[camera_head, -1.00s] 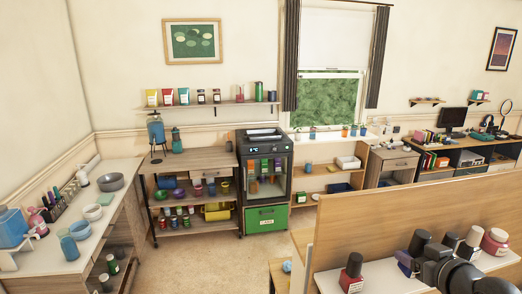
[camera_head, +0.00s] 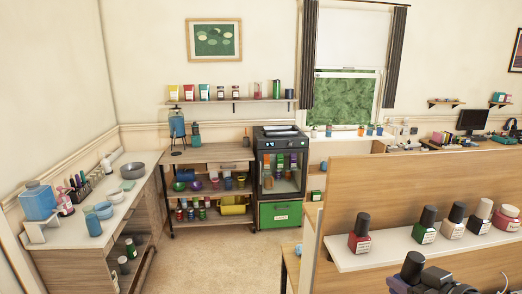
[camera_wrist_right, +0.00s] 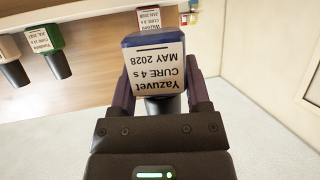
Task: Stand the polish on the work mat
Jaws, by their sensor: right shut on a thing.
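The polish is a small blue bottle with a white label (camera_wrist_right: 155,72), reading "Yazuvet CURE 4 s MAY 2028" upside down in the right wrist view. My right gripper (camera_head: 412,280) is shut on it, with a dark finger on each side. In the head view its dark cap (camera_head: 413,264) shows above the gripper, while most of the bottle is hidden. The gripper is in front of and below the white polish shelf, apart from it. I cannot make out a work mat. My left gripper is not in view.
Several polish bottles, including a red one (camera_head: 360,233) and a green one (camera_head: 426,226), stand on the white shelf (camera_head: 390,249) against a wooden panel (camera_head: 340,190). A cluttered counter (camera_head: 125,202) runs along the left. The floor (camera_head: 210,262) between them is clear.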

